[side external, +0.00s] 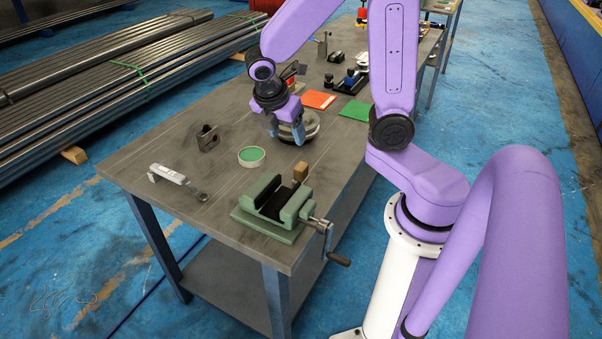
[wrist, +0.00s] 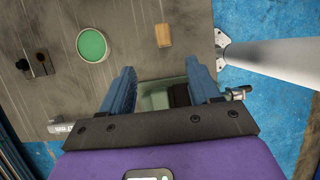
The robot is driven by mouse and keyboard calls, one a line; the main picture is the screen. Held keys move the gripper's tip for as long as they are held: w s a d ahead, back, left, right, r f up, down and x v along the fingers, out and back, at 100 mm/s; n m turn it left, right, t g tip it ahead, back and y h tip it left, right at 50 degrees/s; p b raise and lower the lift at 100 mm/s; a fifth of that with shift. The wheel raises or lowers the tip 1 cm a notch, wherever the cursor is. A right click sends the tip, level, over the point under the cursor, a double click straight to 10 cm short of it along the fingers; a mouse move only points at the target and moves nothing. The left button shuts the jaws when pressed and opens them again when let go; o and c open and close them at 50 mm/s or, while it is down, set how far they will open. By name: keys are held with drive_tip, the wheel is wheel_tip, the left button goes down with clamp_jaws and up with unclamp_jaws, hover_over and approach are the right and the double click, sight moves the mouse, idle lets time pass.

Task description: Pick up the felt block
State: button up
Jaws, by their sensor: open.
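A small tan block (side external: 300,172), which I take to be the felt block, stands on the grey workbench just behind the green vise. It also shows in the wrist view (wrist: 163,35), ahead of the fingertips and roughly in line with the gap between them. My gripper (side external: 286,138) is open and empty, above the bench and to the back left of the block in the side view. In the wrist view its two blue fingers (wrist: 161,68) are spread wide, with nothing held between them.
The green vise (side external: 268,212), with a crank, sits at the bench's front corner. A green-topped round disc (side external: 252,156), a dark metal bracket (side external: 207,138) and a grey tool (side external: 178,180) lie to the left.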

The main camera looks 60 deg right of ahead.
sight(300, 167)
drive_tip(key=x, duration=1.1)
drive_tip(key=shift+s+f, duration=0.1)
drive_tip(key=shift+f, duration=0.1)
drive_tip(key=shift+s+x, duration=0.15)
drive_tip(key=shift+x, duration=0.8)
drive_tip(key=shift+s+x, duration=0.1)
drive_tip(key=shift+x, duration=1.55)
drive_tip(key=shift+a+f, duration=0.1)
drive_tip(key=shift+a, duration=0.05)
drive_tip(key=shift+c, duration=0.3)
drive_tip(key=c, duration=1)
